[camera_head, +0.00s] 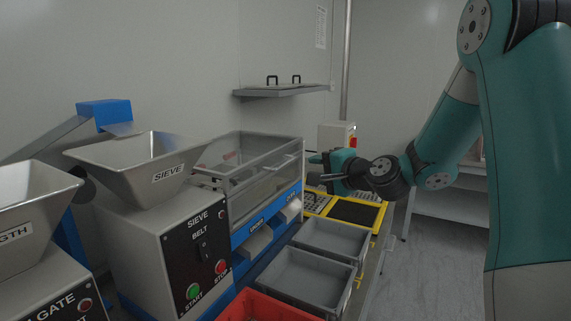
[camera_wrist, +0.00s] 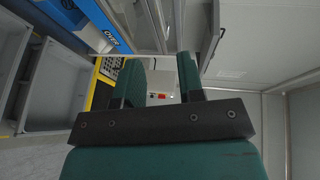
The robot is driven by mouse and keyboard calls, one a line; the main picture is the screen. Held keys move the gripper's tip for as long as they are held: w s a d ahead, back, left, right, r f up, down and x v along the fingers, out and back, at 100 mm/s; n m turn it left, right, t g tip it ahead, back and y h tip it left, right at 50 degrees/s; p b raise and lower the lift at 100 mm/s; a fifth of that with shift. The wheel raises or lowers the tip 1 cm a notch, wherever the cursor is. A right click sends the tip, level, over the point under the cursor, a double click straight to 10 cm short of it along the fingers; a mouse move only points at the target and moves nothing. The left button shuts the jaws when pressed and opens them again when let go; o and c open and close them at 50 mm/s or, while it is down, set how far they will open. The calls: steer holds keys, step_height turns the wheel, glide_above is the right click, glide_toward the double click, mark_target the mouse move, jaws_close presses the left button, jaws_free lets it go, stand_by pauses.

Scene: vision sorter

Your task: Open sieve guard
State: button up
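The sieve guard (camera_head: 262,178) is a clear-walled box with a grey metal frame, on the blue sieve unit behind the SIEVE hopper. It looks closed, with its top and front in place. A thin bar, apparently its handle, runs along the front. My gripper (camera_head: 316,169) is just right of the guard's far front end, its fingers pointing left toward it. In the wrist view my gripper (camera_wrist: 160,78) shows two teal fingers apart with an empty gap. Grey rails of the guard (camera_wrist: 163,20) show beyond the fingertips. I cannot tell whether a finger touches the guard.
Grey bins (camera_head: 306,279) and a red bin (camera_head: 262,307) stand below the front chutes. The SIEVE hopper (camera_head: 150,165) and control box (camera_head: 190,265) are at left. A wall shelf (camera_head: 285,90) is above. Open floor (camera_head: 430,270) lies right.

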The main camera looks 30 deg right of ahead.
mark_target(287, 164)
steer(key=p+x, duration=0.2)
steer(key=x, duration=1)
steer(key=shift+w+a+f+p, duration=0.1)
steer(key=shift+w+f+p, duration=0.05)
steer(key=shift+w+p, duration=0.2)
jaws_close()
